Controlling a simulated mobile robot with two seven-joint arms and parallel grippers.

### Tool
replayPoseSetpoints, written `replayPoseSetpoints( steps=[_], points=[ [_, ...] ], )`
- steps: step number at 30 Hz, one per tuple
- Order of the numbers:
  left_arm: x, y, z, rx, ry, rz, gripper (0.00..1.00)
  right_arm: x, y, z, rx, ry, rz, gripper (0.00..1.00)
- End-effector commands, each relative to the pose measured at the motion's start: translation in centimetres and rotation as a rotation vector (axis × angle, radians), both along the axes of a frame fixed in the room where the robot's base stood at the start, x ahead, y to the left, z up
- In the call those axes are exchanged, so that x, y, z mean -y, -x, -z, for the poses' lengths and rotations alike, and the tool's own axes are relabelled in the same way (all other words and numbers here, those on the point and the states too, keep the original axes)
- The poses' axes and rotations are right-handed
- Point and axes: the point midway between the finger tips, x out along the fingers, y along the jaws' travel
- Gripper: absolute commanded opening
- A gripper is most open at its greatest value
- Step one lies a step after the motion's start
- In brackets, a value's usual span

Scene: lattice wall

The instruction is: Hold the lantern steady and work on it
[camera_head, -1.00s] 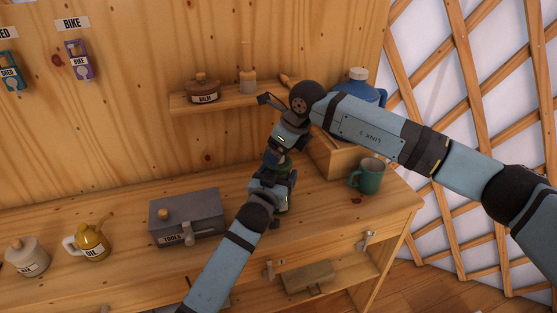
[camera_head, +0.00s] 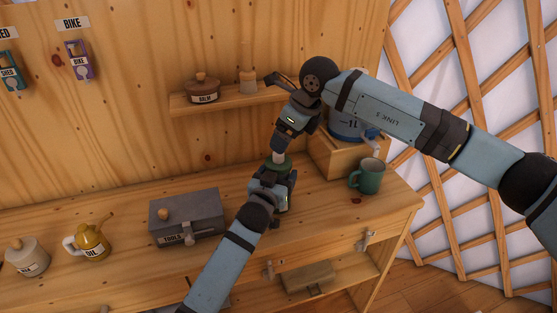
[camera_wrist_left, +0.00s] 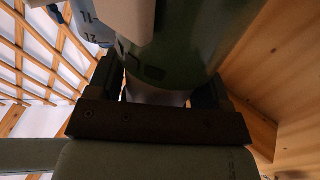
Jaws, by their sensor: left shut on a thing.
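The lantern (camera_head: 278,164), of which a green part shows in the head view, is upright above the bench. My left gripper (camera_head: 275,179) is shut around it from the front. In the left wrist view, its green body (camera_wrist_left: 190,45) stands between the fingers of the left gripper (camera_wrist_left: 163,92). My right gripper (camera_head: 279,144) points down directly above the lantern. A pale piece shows between the right gripper and the green part; I cannot tell whether they touch. The right fingertips are too small to read. The grippers hide much of the lantern.
A green mug (camera_head: 368,178) stands right of the lantern, beside a wooden box (camera_head: 335,160) bearing a blue jug (camera_head: 344,131). A grey tool box (camera_head: 190,219) and a yellow oil can (camera_head: 91,243) stand left. A shelf (camera_head: 232,99) holds a balm pot (camera_head: 203,88).

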Motion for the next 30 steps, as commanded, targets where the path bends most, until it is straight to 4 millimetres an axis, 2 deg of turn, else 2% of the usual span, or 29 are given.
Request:
replayPoseSetpoints(
  steps=[11,15,17,23,30],
  points=[
    [0.0,0.0,0.0,0.0,0.0,0.0,0.5,0.0,0.0,0.0,0.0,0.0,0.0,0.84],
    [0.0,0.0,0.0,0.0,0.0,0.0,0.5,-0.1,0.0,0.1,-0.009,0.0,0.018,0.56],
    [0.0,0.0,0.0,0.0,0.0,0.0,0.5,-0.2,-0.1,0.3,-0.027,0.001,0.055,0.56],
    [0.0,0.0,0.0,0.0,0.0,0.0,0.5,-0.8,-0.6,1.9,-0.163,0.016,0.36,0.56],
    [0.0,0.0,0.0,0.0,0.0,0.0,0.5,-1.7,-1.2,4.0,-0.333,0.057,0.899,0.56]
  ],
)
